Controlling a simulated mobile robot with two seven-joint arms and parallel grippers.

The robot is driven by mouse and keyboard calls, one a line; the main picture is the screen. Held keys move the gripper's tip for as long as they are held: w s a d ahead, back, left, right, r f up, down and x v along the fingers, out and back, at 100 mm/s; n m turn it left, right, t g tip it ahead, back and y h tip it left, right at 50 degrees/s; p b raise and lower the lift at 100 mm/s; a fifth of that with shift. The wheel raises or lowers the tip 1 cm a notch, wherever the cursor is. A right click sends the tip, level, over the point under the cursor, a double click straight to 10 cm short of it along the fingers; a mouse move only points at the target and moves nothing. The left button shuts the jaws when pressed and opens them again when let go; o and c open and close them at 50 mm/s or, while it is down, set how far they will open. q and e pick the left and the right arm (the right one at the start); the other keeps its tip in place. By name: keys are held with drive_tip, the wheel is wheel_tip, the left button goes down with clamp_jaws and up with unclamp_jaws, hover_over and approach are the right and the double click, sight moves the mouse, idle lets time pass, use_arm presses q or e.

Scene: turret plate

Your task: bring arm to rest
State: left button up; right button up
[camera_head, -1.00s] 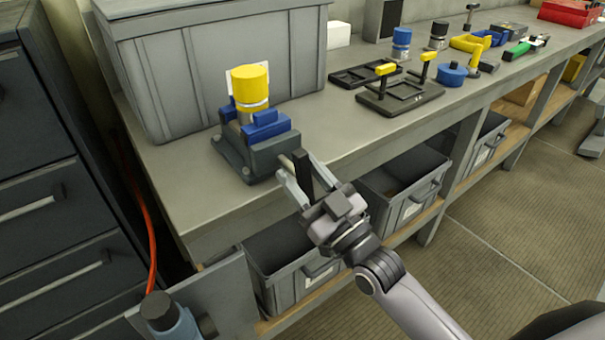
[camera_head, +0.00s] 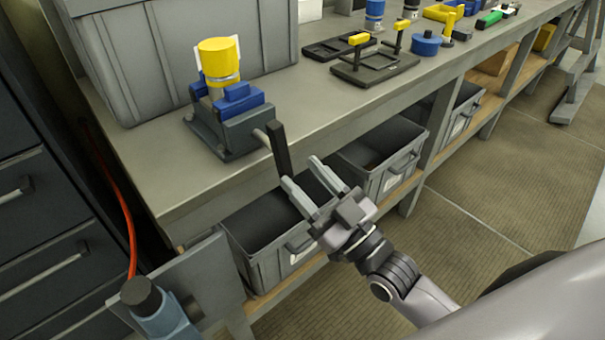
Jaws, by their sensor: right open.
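My right gripper (camera_head: 302,181) is open and empty, in front of the bench's front edge and above the grey bins on the lower shelf. Its fingers point up and left, close to the dark handle (camera_head: 279,147) of a vise but apart from it. The vise (camera_head: 230,131), dark grey with blue jaws, stands on the bench and holds an upright cylinder with a yellow top (camera_head: 219,58). My right arm comes in from the lower right. My left gripper does not show.
The workbench (camera_head: 170,168) carries a large grey bin (camera_head: 200,50), a black frame stand with yellow handles (camera_head: 375,70) and a blue round part (camera_head: 426,44). Open grey bins (camera_head: 262,240) sit below. A dark drawer cabinet (camera_head: 40,200) stands at left. Floor (camera_head: 480,230) is clear at right.

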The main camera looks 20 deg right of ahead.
idle(0.3)
drive_tip(key=s+d+f+m+g+h+p, duration=0.1)
drive_tip(key=s+f+g, duration=0.4)
drive_tip(key=f, duration=0.7)
drive_tip(key=s+d+f+m+g+h+p, duration=0.2)
drive_tip(key=s+f+g+h, duration=0.3)
drive_tip(key=s+f, duration=0.3)
wheel_tip(320, 180, down, 4)
drive_tip(key=shift+s+d+f+m+h, duration=0.15)
drive_tip(key=shift+d+m+h, duration=0.15)
drive_tip(key=shift+d+m, duration=0.45)
